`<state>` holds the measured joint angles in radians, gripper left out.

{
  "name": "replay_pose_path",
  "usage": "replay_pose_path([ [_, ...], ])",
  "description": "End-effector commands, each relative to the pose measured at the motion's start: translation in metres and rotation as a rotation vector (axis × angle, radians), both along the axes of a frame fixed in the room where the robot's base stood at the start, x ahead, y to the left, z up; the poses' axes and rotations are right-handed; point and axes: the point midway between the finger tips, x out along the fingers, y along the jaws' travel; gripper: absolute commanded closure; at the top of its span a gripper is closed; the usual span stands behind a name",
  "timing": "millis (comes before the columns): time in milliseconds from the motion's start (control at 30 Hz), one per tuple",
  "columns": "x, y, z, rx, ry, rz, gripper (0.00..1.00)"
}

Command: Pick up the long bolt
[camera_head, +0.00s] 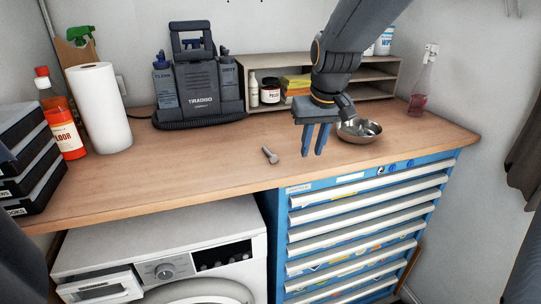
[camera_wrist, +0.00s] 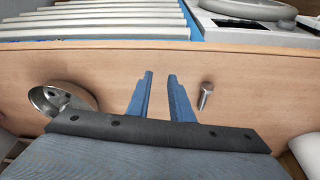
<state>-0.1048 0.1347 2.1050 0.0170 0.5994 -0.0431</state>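The long bolt (camera_head: 270,155) is a grey metal bolt lying on the wooden worktop, left of my gripper in the head view. In the wrist view the bolt (camera_wrist: 205,96) lies to the right of the fingers. My gripper (camera_head: 314,153) has two blue fingers pointing down over the worktop, between the bolt and the metal bowl. In the wrist view the gripper (camera_wrist: 161,75) shows its fingers apart, with only bare worktop visible between them. It is open and empty, and the bolt is outside the fingers.
A metal bowl (camera_head: 358,131) with things in it stands right of my gripper. A wooden shelf (camera_head: 391,77) and a grey TIRADIGO machine (camera_head: 199,84) stand behind. A paper roll (camera_head: 98,108) stands at left. The wooden worktop (camera_head: 200,165) is clear around the bolt.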

Motion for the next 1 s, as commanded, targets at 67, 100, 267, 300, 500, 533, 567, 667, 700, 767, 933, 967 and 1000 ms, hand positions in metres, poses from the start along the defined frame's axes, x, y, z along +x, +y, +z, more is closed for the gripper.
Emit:
replay_pose_path([
  [67, 0.015, 0.025, 0.007, -0.018, 0.046, 0.045, 0.8],
  [100, 0.021, 0.037, 0.012, -0.03, 0.072, 0.066, 0.8],
  [267, 0.039, 0.087, 0.032, -0.095, 0.179, 0.145, 0.8],
  [300, 0.041, 0.097, 0.036, -0.111, 0.199, 0.158, 0.8],
  [500, 0.045, 0.126, 0.052, -0.163, 0.26, 0.191, 0.8],
  [533, 0.045, 0.127, 0.052, -0.168, 0.266, 0.192, 0.8],
  [567, 0.045, 0.128, 0.051, -0.171, 0.27, 0.193, 0.8],
  [667, 0.045, 0.128, 0.045, -0.173, 0.274, 0.193, 0.8],
  [700, 0.045, 0.127, 0.041, -0.173, 0.273, 0.193, 0.8],
  [767, 0.045, 0.126, 0.034, -0.173, 0.274, 0.193, 0.8],
  [933, 0.045, 0.123, 0.019, -0.173, 0.273, 0.192, 0.8],
  [967, 0.045, 0.122, 0.016, -0.173, 0.274, 0.192, 0.8],
  [1000, 0.045, 0.121, 0.01, -0.173, 0.275, 0.192, 0.8],
])
